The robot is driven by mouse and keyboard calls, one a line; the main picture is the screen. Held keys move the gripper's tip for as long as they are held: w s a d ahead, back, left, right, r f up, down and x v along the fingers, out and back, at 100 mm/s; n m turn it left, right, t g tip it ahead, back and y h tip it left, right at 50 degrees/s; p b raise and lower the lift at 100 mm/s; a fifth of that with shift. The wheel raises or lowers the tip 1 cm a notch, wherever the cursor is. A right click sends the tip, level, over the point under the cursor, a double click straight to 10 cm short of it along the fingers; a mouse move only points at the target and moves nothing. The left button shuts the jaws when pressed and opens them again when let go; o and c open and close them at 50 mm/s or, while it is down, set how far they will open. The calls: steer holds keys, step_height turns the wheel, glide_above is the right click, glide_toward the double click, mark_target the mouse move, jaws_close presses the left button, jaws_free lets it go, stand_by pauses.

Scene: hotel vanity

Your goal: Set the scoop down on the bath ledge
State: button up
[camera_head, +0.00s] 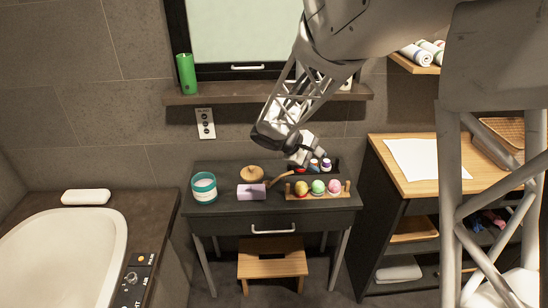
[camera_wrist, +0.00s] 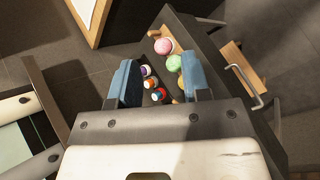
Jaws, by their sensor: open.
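A thin brown wooden handle (camera_head: 281,179), which looks like the scoop's, lies on the dark vanity table (camera_head: 222,213) beside a lilac block. I cannot make out its bowl clearly. My gripper (camera_head: 303,160) is above the table's back right part, close to the handle's upper end. In the wrist view my gripper (camera_wrist: 158,82) has its blue-padded fingers apart, with small bottles showing beyond the gap. I cannot make out the scoop there. The dark bath ledge (camera_head: 150,215) surrounds the white tub (camera_head: 70,255) at the left.
A teal jar (camera_head: 204,188), round wooden lid-like object (camera_head: 252,173) and lilac block (camera_head: 251,191) stand left of the handle. Bath bombs (camera_head: 318,187) sit in a wooden rack at right. A white object (camera_head: 86,197) lies on the back ledge; a control panel (camera_head: 136,278) occupies its front right.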

steer(key=w+a+f+n+t+h, duration=0.25)
steer(key=w+a+f, duration=0.25)
steer(key=w+f, duration=0.35)
steer(key=n+t, duration=0.3)
steer(key=n, duration=0.2)
glide_toward(286, 174)
steer(key=shift+w+d+f+h, duration=0.2)
steer(key=shift+w+d+f, duration=0.15)
steer(key=shift+d, duration=0.25)
steer(key=shift+w+d+f+h, duration=0.15)
steer(key=shift+w+d+f, duration=0.1)
steer(key=shift+w+d, duration=0.3)
steer(key=shift+s+d, duration=0.1)
steer(key=shift+x, duration=1.3)
steer(key=shift+x, duration=2.6)
steer(key=shift+f, duration=0.1)
